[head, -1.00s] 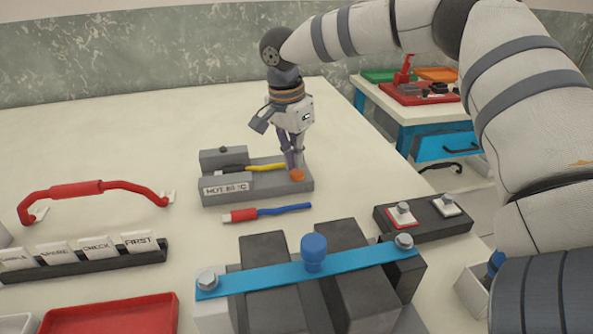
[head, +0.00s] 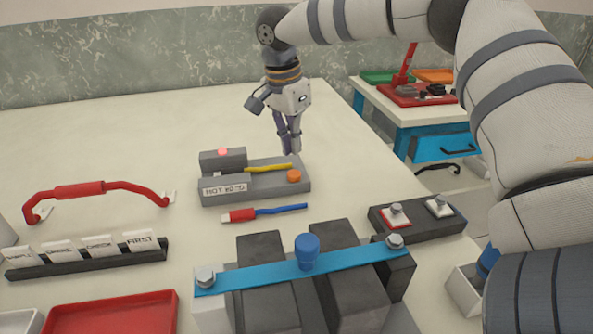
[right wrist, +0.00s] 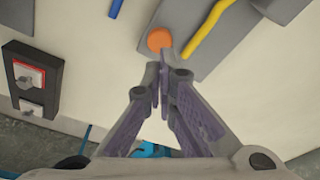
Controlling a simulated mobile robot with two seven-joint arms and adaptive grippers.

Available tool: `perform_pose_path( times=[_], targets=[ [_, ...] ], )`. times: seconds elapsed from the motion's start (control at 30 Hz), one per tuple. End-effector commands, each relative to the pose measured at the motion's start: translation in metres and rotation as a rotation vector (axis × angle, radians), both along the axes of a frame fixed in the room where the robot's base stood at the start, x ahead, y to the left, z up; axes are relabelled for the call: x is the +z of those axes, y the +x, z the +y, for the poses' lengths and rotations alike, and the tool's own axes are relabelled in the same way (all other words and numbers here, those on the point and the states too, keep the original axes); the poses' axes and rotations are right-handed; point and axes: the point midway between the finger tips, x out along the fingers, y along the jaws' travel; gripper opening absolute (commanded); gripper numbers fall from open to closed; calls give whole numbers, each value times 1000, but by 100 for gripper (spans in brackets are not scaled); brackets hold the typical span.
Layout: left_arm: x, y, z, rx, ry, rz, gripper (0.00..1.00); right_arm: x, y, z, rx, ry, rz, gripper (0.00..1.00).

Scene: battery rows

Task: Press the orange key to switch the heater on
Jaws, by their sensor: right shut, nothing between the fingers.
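The grey heater block (head: 236,192) sits on the table with a "HOT" label on its front; the rest of the label is hard to read. The orange key (head: 294,176) is on its right end. A small lamp (head: 222,152) on its raised back part glows red. A yellow-handled tool (head: 268,168) lies on the block. My right gripper (head: 291,152) is shut and empty, just behind and above the key, apart from it. In the right wrist view the orange key (right wrist: 159,39) shows just beyond the closed fingertips (right wrist: 163,62). My left gripper is not in view.
A red-and-blue tool (head: 262,213) lies in front of the block. A blue bar (head: 350,258) with a knob spans dark batteries (head: 265,300) at the front. A red handle (head: 95,189), a card row (head: 90,262) and a red tray (head: 110,312) are at left.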

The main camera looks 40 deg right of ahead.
Motion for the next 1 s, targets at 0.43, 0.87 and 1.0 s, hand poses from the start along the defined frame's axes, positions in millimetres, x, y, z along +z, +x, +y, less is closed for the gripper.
perform_pose_path(
  times=[0.43,0.87,1.0],
  targets=[
    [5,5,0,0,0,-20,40,7,-5,-8,-2,2,-1,0],
    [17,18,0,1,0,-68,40,5,-38,-67,-2,3,1,0],
    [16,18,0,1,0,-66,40,5,-46,-83,-1,2,2,0]
  ],
)
